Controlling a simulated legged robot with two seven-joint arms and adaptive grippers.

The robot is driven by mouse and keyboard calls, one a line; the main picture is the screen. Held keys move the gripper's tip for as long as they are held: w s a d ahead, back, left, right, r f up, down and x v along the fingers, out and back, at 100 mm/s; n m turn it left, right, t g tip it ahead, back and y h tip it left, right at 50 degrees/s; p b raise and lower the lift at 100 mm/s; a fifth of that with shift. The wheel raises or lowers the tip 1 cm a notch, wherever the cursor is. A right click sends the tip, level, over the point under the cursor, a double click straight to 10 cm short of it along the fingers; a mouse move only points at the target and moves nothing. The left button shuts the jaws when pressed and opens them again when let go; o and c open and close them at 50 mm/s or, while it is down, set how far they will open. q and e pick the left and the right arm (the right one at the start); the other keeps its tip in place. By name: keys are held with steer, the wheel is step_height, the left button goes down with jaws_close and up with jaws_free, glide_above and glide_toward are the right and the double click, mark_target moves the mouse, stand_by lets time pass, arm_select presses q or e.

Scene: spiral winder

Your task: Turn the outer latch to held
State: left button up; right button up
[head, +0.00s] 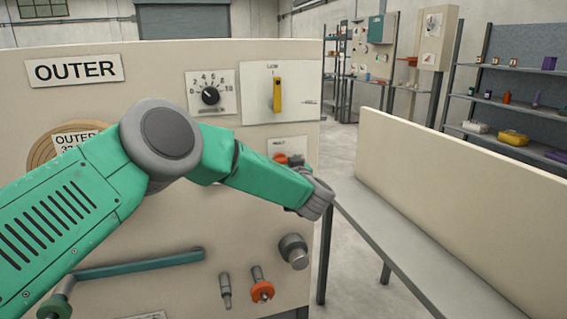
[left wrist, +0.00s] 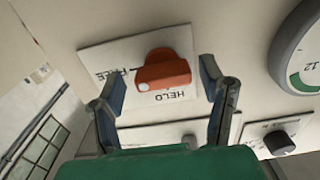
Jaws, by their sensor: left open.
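The outer latch is an orange-red knob (left wrist: 164,72) on a white plate (left wrist: 105,57) lettered FREE and HELD, upside down in the left wrist view. A white dot marks the knob's left end, on the side of the word FREE. In the head view the latch (head: 280,158) shows partly behind my arm. My left gripper (left wrist: 160,84) is open, with one finger to each side of the knob as seen in the left wrist view. I see a gap between knob and fingers; contact is not visible. In the head view the fingers are mostly hidden. My right gripper is not in view.
The panel marked OUTER (head: 78,70) also carries a dial (head: 210,95), a yellow lever (head: 278,94), a grey knob (head: 293,251), an orange-ringed knob (head: 262,290) and a teal bar (head: 140,264). A cream board (head: 460,190) stands to the right.

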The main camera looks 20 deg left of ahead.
arm_select(q)
steer(key=shift+a, duration=0.25)
steer(key=c, duration=1.2)
steer(key=shift+o, duration=0.2)
